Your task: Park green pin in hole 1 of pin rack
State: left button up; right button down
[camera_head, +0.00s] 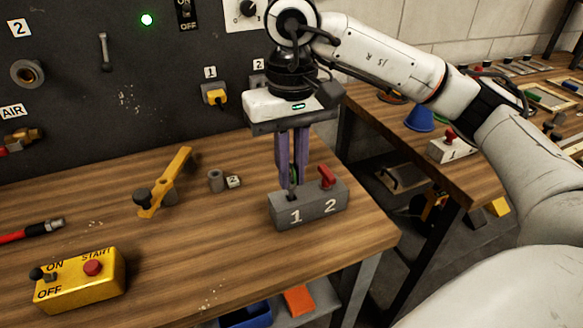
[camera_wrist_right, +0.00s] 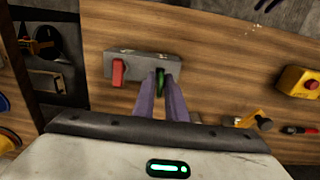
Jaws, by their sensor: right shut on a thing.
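The grey pin rack (camera_head: 307,207) stands on the wooden table near its right edge, with the numbers 1 and 2 on its front. A red pin (camera_head: 327,178) stands in hole 2. My right gripper (camera_head: 292,188) points down over hole 1, its purple fingers shut on the green pin (camera_head: 294,173). The pin's lower end is at hole 1; how deep it sits I cannot tell. In the right wrist view the green pin (camera_wrist_right: 160,80) shows between the fingertips, over the rack (camera_wrist_right: 140,66), beside the red pin (camera_wrist_right: 118,72). My left gripper is not in view.
A yellow lever piece (camera_head: 165,182), a small grey cylinder (camera_head: 216,180) and a yellow ON/OFF box (camera_head: 80,280) lie to the left on the table. A dark panel (camera_head: 120,80) rises behind. A second table (camera_head: 440,165) stands right, across a gap.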

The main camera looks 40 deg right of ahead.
jog(key=shift+f+b, duration=1)
jog(key=shift+f, duration=0.1)
dwell(0.3)
jog(key=shift+f, duration=0.25)
jog(key=c, duration=1.4)
grip_release()
jog(key=shift+r, duration=0.2)
jog(key=shift+r+p, duration=1.4)
jog(key=shift+r, duration=0.85)
jog(key=shift+r+p, duration=1)
jog(key=shift+r, duration=0.15)
